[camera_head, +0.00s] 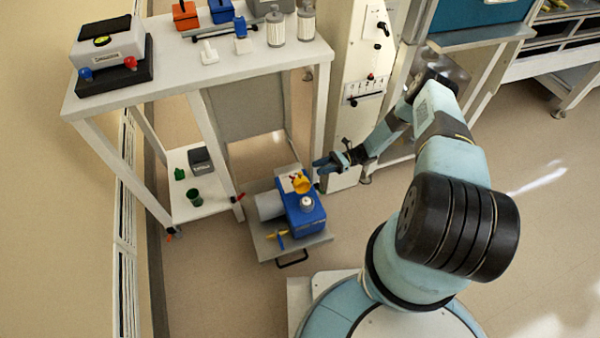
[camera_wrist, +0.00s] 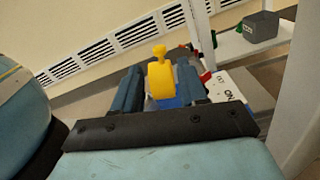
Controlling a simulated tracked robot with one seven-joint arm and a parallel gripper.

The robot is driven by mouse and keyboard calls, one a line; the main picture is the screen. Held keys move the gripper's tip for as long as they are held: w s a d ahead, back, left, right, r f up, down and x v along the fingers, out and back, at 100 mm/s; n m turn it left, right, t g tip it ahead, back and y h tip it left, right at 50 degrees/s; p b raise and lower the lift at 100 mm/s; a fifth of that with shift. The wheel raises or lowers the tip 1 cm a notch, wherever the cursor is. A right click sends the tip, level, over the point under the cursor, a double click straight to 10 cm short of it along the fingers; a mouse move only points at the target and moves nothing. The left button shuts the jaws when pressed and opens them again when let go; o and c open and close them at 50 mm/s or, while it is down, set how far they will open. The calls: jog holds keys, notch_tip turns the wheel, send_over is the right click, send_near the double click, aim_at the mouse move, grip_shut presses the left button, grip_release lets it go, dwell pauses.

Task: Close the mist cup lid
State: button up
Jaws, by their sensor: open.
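A blue device (camera_head: 307,219) stands on a low grey pull-out shelf (camera_head: 268,245). A yellow part (camera_head: 302,184), apparently the mist cup lid, is raised on its far side, with a small metal-topped round part (camera_head: 307,203) nearer. In the wrist view the yellow lid (camera_wrist: 160,80) stands up with a knob on top. My gripper (camera_head: 317,167) is beyond and a little right of the lid in the head view. Its fingers (camera_wrist: 158,82) are open, and the lid appears between them; I cannot tell whether they touch it. The cup opening is hidden.
A white table (camera_head: 190,83) with containers stands behind and left. Its lower shelf (camera_head: 205,207) holds a green cup (camera_head: 194,197) and a dark box (camera_head: 199,160). A white column (camera_head: 345,130) rises close behind my gripper.

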aim_at(300, 173)
jog(key=x, duration=0.9)
jog(key=shift+a, duration=0.15)
grip_shut()
dwell(0.4)
